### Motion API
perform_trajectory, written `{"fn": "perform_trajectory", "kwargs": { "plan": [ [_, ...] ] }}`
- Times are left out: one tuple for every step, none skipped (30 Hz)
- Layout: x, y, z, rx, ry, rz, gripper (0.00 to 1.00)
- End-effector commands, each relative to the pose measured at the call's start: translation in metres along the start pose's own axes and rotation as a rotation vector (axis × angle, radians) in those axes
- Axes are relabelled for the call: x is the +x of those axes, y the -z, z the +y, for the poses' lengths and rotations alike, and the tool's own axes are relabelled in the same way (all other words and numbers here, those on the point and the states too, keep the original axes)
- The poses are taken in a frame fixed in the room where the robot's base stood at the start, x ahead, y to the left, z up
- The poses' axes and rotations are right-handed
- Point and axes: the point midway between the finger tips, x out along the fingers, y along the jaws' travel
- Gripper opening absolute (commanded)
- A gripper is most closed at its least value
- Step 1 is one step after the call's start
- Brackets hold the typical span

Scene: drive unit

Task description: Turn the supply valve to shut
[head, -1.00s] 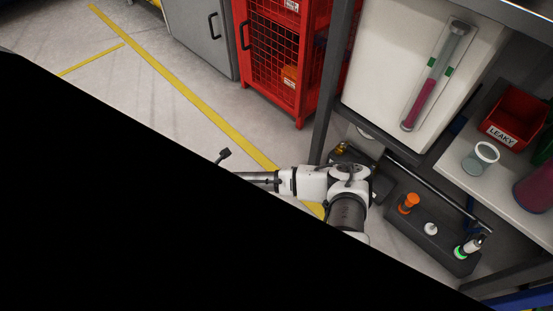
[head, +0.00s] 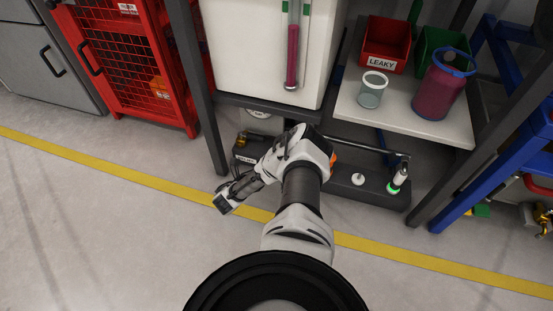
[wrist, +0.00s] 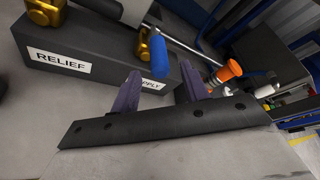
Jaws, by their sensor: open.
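The supply valve shows in the wrist view as a blue lever handle (wrist: 159,56) on a brass fitting (wrist: 146,38), in front of the dark manifold block (wrist: 105,68). The handle points downward and is slightly tilted. Its label (wrist: 153,85) is partly covered, with only the end of the word readable. My gripper (wrist: 161,76) is open, with one finger to each side of the handle's lower end. The fingers look apart from the handle; contact cannot be made out. In the head view my arm hides the valve.
A RELIEF label (wrist: 63,61) and another brass fitting (wrist: 43,12) are left of the handle; an orange knob (wrist: 230,69) is to the right. In the head view, a shelf (head: 440,127) holds a red LEAKY bin (head: 386,46) and a jar (head: 372,90). A red cage cabinet (head: 127,60) stands left.

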Motion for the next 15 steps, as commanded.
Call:
{"fn": "perform_trajectory", "kwargs": {
  "plan": [
    [0.014,0.003,0.003,0.001,0.003,-0.001,0.45],
    [0.02,0.003,0.003,0.002,0.003,-0.001,0.45],
    [0.028,0.003,0.003,0.002,0.003,-0.001,0.45],
    [0.034,0.003,0.003,0.001,0.002,-0.001,0.45],
    [0.04,0.003,0.003,0.001,0.002,-0.001,0.45],
    [0.046,0.003,0.003,0.001,0.001,-0.001,0.45],
    [0.051,0.002,0.003,0.002,0.001,-0.001,0.45],
    [0.056,0.002,0.003,0.002,0.001,-0.001,0.45],
    [0.061,0.002,0.003,0.002,0.0,-0.001,0.45],
    [0.064,0.002,0.003,0.002,0.0,-0.001,0.45],
    [0.067,0.002,0.002,0.002,0.0,0.0,0.45],
    [0.07,0.002,0.002,0.002,-0.001,0.001,0.45],
    [0.072,0.001,0.002,0.002,-0.002,0.001,0.45],
    [0.073,0.001,0.002,0.002,-0.002,0.001,0.45],
    [0.075,0.001,0.002,0.002,-0.001,0.001,0.45]
  ]
}}
